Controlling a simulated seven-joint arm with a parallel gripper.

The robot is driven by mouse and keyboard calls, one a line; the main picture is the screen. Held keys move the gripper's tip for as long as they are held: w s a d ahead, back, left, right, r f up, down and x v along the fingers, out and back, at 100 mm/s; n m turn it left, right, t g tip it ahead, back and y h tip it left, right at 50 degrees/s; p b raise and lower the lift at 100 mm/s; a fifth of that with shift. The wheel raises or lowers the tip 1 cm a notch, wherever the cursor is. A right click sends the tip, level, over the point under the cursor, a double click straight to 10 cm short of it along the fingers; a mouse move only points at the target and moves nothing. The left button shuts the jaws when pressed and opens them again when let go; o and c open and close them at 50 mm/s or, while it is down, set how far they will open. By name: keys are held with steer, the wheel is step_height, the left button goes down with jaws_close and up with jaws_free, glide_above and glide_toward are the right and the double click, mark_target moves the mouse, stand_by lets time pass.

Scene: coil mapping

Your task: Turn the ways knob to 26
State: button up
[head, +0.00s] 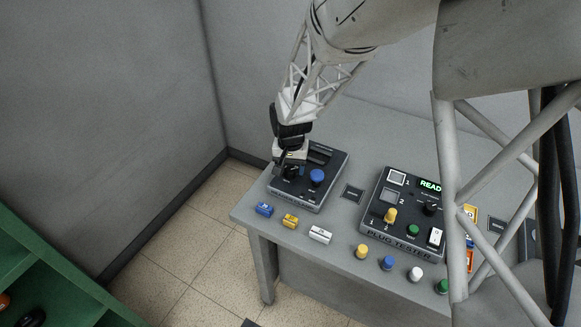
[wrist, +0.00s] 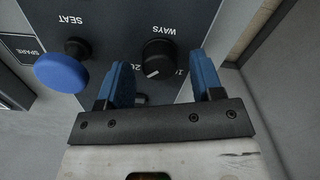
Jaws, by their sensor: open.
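The ways knob (wrist: 158,58) is a black round knob on the dark panel, with the label WAYS upside down beside it in the wrist view. A white mark shows on its lower edge there. Its scale numbers are partly hidden by my fingers, and I cannot read which one the mark points to. My gripper (wrist: 160,66) is open, with one blue finger to each side of the knob and a gap on both sides. In the head view my gripper (head: 289,163) is over the left part of the dark box (head: 322,201) and largely hides the knob.
A blue SEAT knob (wrist: 62,72) stands left of the ways knob in the wrist view. The plug tester (head: 399,235) is to the right on the grey table (head: 350,118). Blue, yellow and white plugs (head: 320,234) lie along the front edge. A green shelf (head: 40,262) is at lower left.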

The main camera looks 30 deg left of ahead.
mark_target(292, 169)
steer(key=shift+r, duration=3.75)
steer(key=shift+d+r, duration=0.1)
steer(key=shift+d, duration=0.05)
steer(key=s+d+r+m, duration=0.1)
steer(key=d+r, duration=0.4)
steer(key=d, duration=0.5)
steer(key=s+d+r+t, duration=0.1)
steer(key=d+r, duration=0.4)
steer(key=d, duration=0.4)
steer(key=s+d+r+m, duration=0.1)
steer(key=d+r, duration=0.4)
steer(key=d, duration=0.5)
steer(key=s+d+r+m, duration=0.1)
steer(key=s+d+r, duration=0.1)
steer(key=s+d, duration=0.7)
steer(key=s+d+r+m+t, duration=0.1)
steer(key=s+d, duration=0.8)
steer(key=d, duration=0.2)
steer(key=shift+s+d+r+t, duration=0.3)
steer(key=shift+d+r, duration=0.1)
